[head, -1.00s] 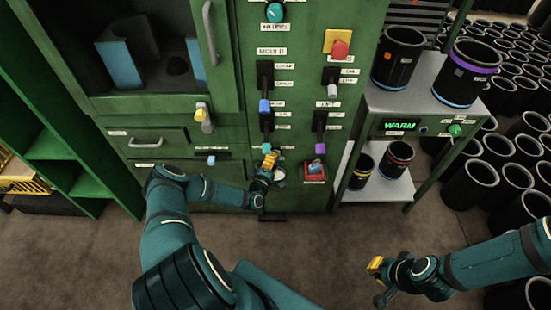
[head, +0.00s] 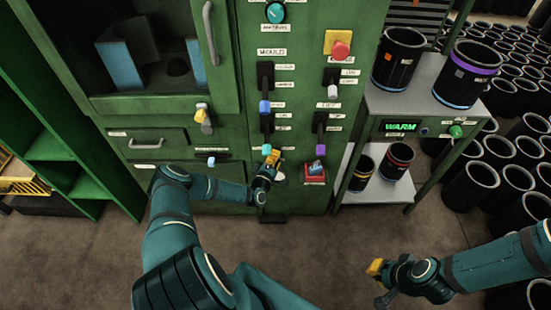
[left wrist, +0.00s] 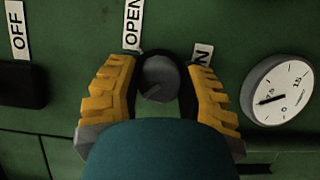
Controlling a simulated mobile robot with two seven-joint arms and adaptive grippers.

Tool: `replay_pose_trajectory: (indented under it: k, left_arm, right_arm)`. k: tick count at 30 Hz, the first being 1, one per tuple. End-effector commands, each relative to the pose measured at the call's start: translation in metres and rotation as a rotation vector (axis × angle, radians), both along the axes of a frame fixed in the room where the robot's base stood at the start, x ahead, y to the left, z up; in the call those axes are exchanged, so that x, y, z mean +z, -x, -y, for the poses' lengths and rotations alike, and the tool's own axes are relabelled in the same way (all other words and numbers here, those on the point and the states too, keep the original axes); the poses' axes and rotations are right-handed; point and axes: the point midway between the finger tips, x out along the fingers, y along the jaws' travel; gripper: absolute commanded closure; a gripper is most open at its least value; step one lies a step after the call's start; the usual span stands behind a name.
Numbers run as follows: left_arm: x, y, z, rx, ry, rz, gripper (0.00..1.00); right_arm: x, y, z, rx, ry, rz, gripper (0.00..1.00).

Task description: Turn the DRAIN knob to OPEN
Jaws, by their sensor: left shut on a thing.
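The grey round DRAIN knob (left wrist: 158,80) sits on the green panel in the left wrist view, with a pale line on its face pointing down and left. The OPEN label (left wrist: 133,22) is above it to the left; a partly hidden label ending in N (left wrist: 203,54) is to its right. My left gripper (left wrist: 160,82) has its yellow fingers closed on either side of the knob. In the head view my left gripper (head: 272,160) is low on the panel and hides the knob. My right gripper (head: 377,272) is over the floor, away from the panel; its opening is unclear.
A round white gauge (left wrist: 278,90) is right of the knob. A dark switch (left wrist: 18,86) by an OFF label is to the left. A red-based switch (head: 315,175) is nearby on the panel. A shelf cart (head: 418,107) with black sleeves stands at right.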

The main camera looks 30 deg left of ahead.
Motion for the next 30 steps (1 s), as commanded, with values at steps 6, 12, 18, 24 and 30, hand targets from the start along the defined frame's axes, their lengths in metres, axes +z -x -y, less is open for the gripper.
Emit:
replay_pose_trajectory:
  k: [6,12,18,24,30]
  left_arm:
    - [0.002,-0.001,0.001,-0.003,-0.034,-0.019,0.96]
    - [0.003,-0.001,0.001,-0.004,-0.127,-0.075,0.96]
    - [0.004,-0.002,0.001,-0.005,-0.272,-0.164,0.96]
    - [0.004,-0.002,0.002,-0.005,-0.435,-0.263,0.96]
    - [0.004,-0.002,0.002,-0.004,-0.598,-0.361,0.96]
  right_arm:
    - [0.002,0.000,0.000,0.000,0.000,-0.001,1.00]
    - [0.007,0.001,0.000,0.001,0.000,-0.003,1.00]
    - [0.014,0.003,0.000,0.001,-0.001,-0.006,1.00]
    - [0.023,0.004,-0.001,0.002,-0.003,-0.011,1.00]
    - [0.032,0.006,-0.001,0.004,-0.003,-0.014,1.00]
